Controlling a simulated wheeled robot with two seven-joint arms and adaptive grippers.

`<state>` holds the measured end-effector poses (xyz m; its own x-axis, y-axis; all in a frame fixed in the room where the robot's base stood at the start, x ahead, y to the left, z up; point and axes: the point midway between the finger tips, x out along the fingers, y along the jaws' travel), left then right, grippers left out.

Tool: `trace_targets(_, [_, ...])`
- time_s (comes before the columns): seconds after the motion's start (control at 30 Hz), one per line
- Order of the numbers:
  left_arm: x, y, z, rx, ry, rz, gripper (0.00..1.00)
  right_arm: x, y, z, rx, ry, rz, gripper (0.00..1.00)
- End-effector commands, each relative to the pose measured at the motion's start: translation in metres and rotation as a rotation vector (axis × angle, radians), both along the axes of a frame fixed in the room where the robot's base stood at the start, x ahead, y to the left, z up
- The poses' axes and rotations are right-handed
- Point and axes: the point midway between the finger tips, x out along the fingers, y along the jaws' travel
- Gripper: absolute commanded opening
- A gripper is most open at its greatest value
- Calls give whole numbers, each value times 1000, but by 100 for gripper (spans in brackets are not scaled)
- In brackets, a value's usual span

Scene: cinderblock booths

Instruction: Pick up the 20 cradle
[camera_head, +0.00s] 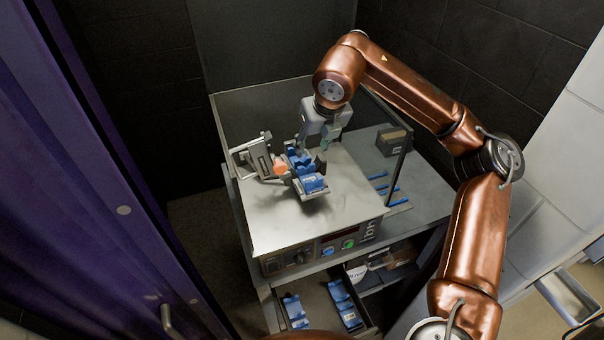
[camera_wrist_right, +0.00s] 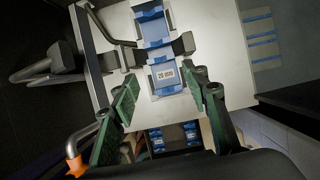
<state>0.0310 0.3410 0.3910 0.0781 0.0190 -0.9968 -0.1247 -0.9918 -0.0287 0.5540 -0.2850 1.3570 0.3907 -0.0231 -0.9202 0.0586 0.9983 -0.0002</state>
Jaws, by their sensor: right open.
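The 20 cradle (camera_wrist_right: 166,78) is a blue block with a white label reading "20 mm". It sits in a metal holder on top of the bench machine, and its blue front shows in the head view (camera_head: 313,184). My right gripper (camera_wrist_right: 160,95) is open, with its green-padded fingers apart on either side of the cradle's labelled end in the wrist view. In the head view the right gripper (camera_head: 312,150) is just above and behind the cradle, and partly hides it. I cannot tell whether the fingers touch it. My left gripper is not in view.
A metal toggle clamp (camera_head: 257,158) with an orange tip (camera_head: 280,167) stands just left of the cradle. Clear panels rise around the machine top (camera_head: 270,220). An open drawer (camera_head: 318,300) below holds other blue cradles. A dark box (camera_head: 392,140) and blue strips lie at right.

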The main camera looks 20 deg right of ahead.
Motion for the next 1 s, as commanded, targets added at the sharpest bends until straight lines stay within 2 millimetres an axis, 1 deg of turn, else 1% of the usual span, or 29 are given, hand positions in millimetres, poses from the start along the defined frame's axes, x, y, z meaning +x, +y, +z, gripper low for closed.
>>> trace_targets(0.03, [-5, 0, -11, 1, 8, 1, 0, 1, -1, -13, 0, 3, -1, 42])
trace_targets(0.1, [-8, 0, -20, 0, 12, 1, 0, 1, -1, -22, 0, 5, -2, 42])
trace_targets(0.2, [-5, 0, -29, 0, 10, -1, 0, 2, -1, -33, 0, 7, -2, 42])
trace_targets(0.27, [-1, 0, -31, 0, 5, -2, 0, 2, -1, -36, 0, 8, -2, 42])
trace_targets(0.4, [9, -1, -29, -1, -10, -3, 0, 7, -1, -46, 1, 10, -2, 42])
trace_targets(0.5, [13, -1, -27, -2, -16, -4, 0, 11, -1, -55, 0, 9, -1, 42])
trace_targets(0.67, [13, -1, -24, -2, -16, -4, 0, 18, 0, -70, 1, 10, 0, 42])
trace_targets(0.8, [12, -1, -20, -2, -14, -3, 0, 26, 0, -90, 0, 10, 1, 42])
trace_targets(0.9, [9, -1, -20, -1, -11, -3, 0, 31, 0, -101, 1, 9, 1, 42])
trace_targets(1.0, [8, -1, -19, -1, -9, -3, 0, 33, 0, -106, 0, 8, 1, 42])
